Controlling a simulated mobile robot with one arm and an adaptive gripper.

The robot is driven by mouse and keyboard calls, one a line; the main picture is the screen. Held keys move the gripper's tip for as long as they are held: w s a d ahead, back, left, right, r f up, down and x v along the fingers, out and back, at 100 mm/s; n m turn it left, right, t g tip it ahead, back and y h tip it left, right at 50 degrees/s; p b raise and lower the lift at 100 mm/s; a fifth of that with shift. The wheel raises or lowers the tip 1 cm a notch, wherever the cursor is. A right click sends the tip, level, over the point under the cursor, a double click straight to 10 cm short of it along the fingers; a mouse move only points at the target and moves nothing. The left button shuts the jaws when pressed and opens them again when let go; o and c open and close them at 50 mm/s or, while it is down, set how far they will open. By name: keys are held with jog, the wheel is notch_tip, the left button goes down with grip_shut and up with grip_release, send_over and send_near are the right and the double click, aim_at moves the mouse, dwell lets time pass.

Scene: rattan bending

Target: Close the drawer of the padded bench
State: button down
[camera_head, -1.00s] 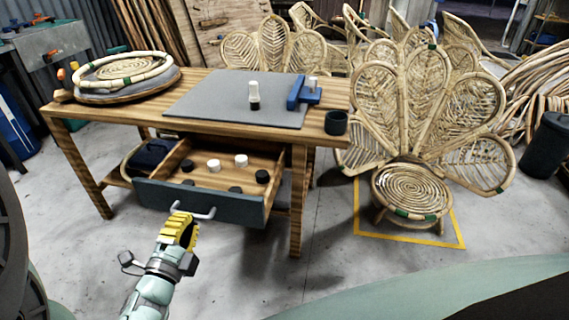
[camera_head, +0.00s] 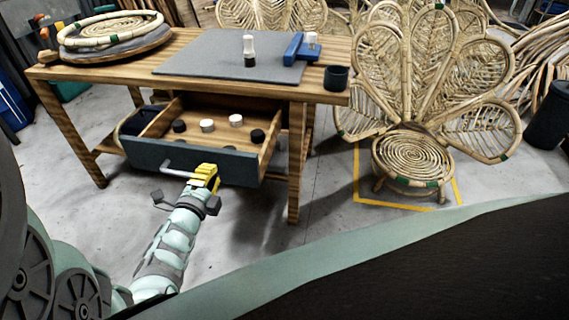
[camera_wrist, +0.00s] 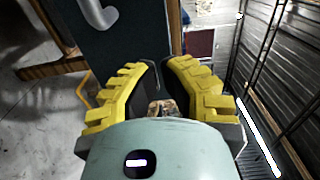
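The padded bench (camera_head: 330,95) is a wooden table with a grey pad (camera_head: 190,62) on top. Its drawer (camera_head: 140,150) is pulled out toward me, with a dark teal front and a bent metal handle (camera_head: 178,170). Black and white cylinders (camera_head: 207,125) stand inside it. My gripper (camera_head: 208,168), with yellow ribbed fingers, is close in front of the drawer front, at the handle's right end. In the wrist view its fingertips (camera_wrist: 164,64) are nearly together with nothing held, and the handle (camera_wrist: 97,14) is at upper left, apart from the fingers. Whether they touch the front is unclear.
A rattan peacock chair (camera_head: 412,155) stands at right inside yellow floor tape. A bench leg (camera_head: 294,170) stands right of the drawer.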

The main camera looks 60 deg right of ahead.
aim_at(220, 157)
jog(key=shift+b+x, duration=0.4)
jog(key=shift+x, duration=2.15)
